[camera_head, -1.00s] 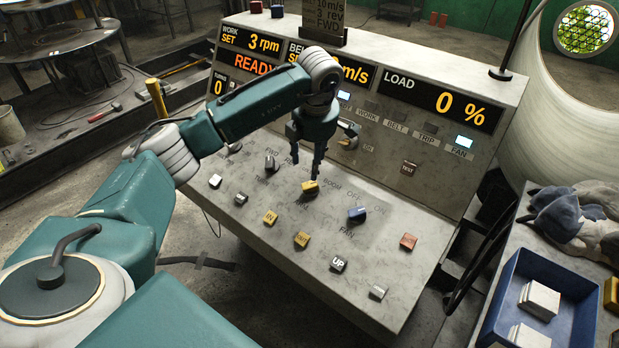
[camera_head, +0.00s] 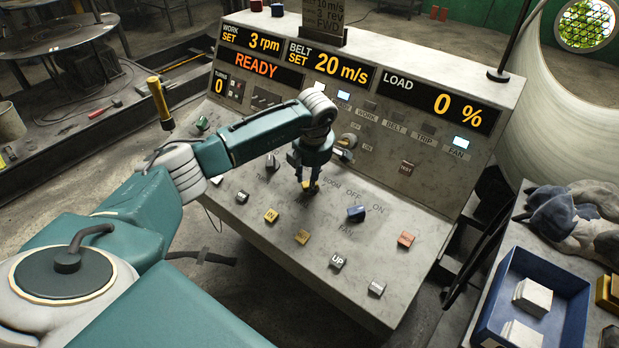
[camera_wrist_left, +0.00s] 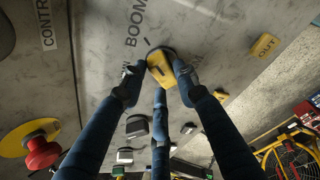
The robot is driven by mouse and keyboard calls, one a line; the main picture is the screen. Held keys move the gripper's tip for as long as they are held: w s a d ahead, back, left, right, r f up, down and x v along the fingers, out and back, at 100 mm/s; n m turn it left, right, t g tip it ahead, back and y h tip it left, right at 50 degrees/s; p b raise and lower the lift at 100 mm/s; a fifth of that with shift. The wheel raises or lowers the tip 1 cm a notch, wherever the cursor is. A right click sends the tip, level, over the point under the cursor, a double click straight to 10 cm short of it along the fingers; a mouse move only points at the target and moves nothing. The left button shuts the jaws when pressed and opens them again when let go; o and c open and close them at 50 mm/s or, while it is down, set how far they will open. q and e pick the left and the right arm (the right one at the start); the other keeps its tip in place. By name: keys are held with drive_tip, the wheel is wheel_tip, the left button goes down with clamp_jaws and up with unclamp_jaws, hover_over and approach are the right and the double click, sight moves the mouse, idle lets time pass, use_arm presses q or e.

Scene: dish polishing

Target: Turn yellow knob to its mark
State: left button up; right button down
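The yellow knob (camera_head: 314,188) sits on the sloped console panel below the BOOM label, partly hidden by my left gripper (camera_head: 308,186). In the left wrist view the yellow knob (camera_wrist_left: 160,67) stands on a dark round base, with a short dark mark line (camera_wrist_left: 147,42) just past its upper-left end. The fingers of my left gripper (camera_wrist_left: 156,72) are around the knob, one on each side and a third below it in the picture. The right finger looks very close to the knob; whether the fingers press on it cannot be told. My right gripper is not in view.
A blue knob (camera_head: 356,213) is right of the yellow one. Yellow buttons (camera_head: 271,215) and an orange-red button (camera_head: 406,239) are nearby. A red mushroom button (camera_wrist_left: 42,152) shows in the wrist view. A blue tray (camera_head: 562,262) with white blocks stands at the right.

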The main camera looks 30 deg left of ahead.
use_arm(q)
drive_tip(key=c, duration=0.4)
drive_tip(key=shift+c, duration=0.2)
drive_tip(key=n+b, duration=0.2)
drive_tip(key=n, duration=0.1)
drive_tip(key=shift+a+f+h, duration=0.1)
drive_tip(key=shift+a+h, duration=0.1)
drive_tip(key=shift+h, duration=0.2)
drive_tip(key=n+b, duration=0.1)
drive_tip(key=n, duration=0.3)
drive_tip(key=shift+a+g+h, duration=0.1)
drive_tip(key=shift+g+h, duration=0.2)
drive_tip(key=shift+h, duration=0.1)
drive_tip(key=n+h, duration=0.1)
drive_tip(key=n, duration=0.2)
drive_tip(key=shift+s+a+b, duration=0.1)
drive_tip(key=shift+s+b, duration=0.05)
drive_tip(key=shift+b, duration=0.2)
drive_tip(key=n+h, duration=0.1)
drive_tip(key=n, duration=0.4)
drive_tip(key=shift+s, duration=0.15)
drive_tip(key=shift+n, duration=0.3)
